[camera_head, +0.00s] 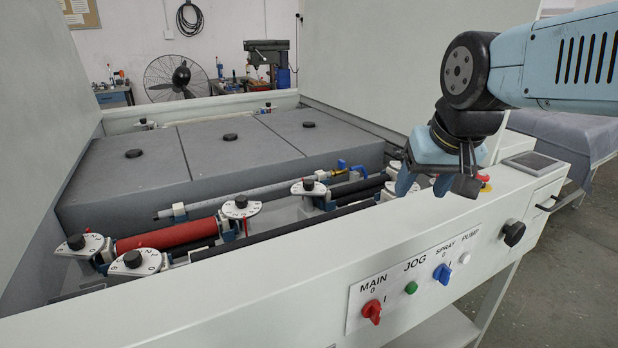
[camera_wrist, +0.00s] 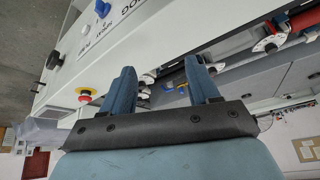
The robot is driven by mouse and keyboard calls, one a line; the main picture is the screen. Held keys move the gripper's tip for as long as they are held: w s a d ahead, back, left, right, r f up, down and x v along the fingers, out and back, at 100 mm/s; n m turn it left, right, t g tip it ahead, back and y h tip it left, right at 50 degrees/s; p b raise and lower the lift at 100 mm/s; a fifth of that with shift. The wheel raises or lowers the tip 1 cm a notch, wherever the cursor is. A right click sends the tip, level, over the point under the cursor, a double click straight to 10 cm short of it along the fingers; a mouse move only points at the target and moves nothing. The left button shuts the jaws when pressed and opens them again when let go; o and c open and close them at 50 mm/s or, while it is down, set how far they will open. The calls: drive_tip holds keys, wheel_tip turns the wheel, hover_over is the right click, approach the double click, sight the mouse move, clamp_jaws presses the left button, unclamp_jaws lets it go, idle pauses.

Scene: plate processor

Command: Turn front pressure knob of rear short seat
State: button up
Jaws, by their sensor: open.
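Black pressure knobs sit on white numbered dial plates along the rollers. Two are at the left end of the red roller, a rear-left knob (camera_head: 76,242) and a front-left knob (camera_head: 132,259). Another knob (camera_head: 241,201) is at the red roller's right end, and one more knob (camera_head: 308,184) is farther right on the black rollers. I cannot tell which belongs to the rear short seat. My gripper (camera_head: 422,184) is open and empty above the right front edge of the machine, apart from these knobs. In the wrist view my gripper (camera_wrist: 160,66) shows two blue fingers apart, with a dial knob (camera_wrist: 270,47) beyond them.
The front panel has a red MAIN switch (camera_head: 372,312), green JOG button (camera_head: 411,288) and blue SPRAY switch (camera_head: 442,273). A red emergency stop (camera_wrist: 85,95) is near my gripper. Tall grey covers flank the roller bay. Grey lids (camera_head: 240,140) lie behind the rollers.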

drive_tip(key=w+a+r+m+g, duration=0.1)
drive_tip(key=w+a+r+m, duration=0.15)
drive_tip(key=w, duration=0.65)
drive_tip(key=m+g, duration=0.4)
drive_tip(key=m, duration=0.3)
hover_over(308, 180)
wheel_tip(308, 180, down, 6)
drive_tip(key=f, duration=1.2)
drive_tip(key=shift+s+f, duration=0.2)
drive_tip(key=shift+f, duration=0.15)
drive_tip(key=shift+a+r, duration=0.1)
drive_tip(key=c, duration=1)
drive_tip(key=shift+d, duration=0.25)
drive_tip(key=shift+c, duration=0.2)
drive_tip(key=shift+a, duration=0.15)
